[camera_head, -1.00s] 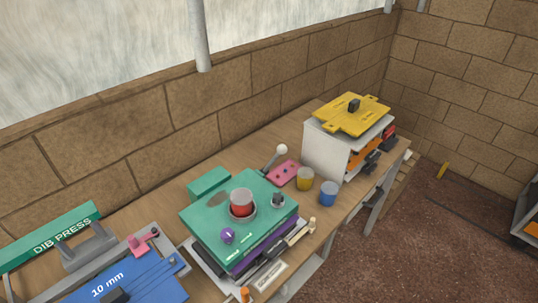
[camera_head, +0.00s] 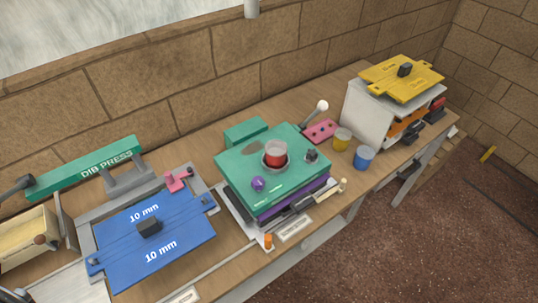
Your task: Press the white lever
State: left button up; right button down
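A lever with a round white knob (camera_head: 321,105) rises from the bench behind the green-topped machine, beside a pink plate. Its shaft slants up to the right, and its base is partly hidden. The green machine (camera_head: 235,165) has a red cylinder (camera_head: 275,153) in a clear cup on top, a purple knob (camera_head: 258,184) and a dark knob (camera_head: 311,156). A rod with a small cream end (camera_head: 342,185) lies along its front right side. Neither of my grippers is in view, and nothing touches the white knob.
A blue 10 mm plate (camera_head: 185,245) and the green DIB PRESS bar (camera_head: 85,170) are at left. Yellow (camera_head: 342,139) and blue (camera_head: 365,157) cups stand right of the pink plate (camera_head: 319,132). A grey box with a yellow plate (camera_head: 385,80) stands farther right. A brick wall backs the bench.

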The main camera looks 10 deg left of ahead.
aim_at(322, 105)
jog(key=k+j+u, duration=0.3)
jog(key=u, duration=0.2)
jog(key=k+j+u, duration=0.2)
jog(key=j+u, duration=0.25)
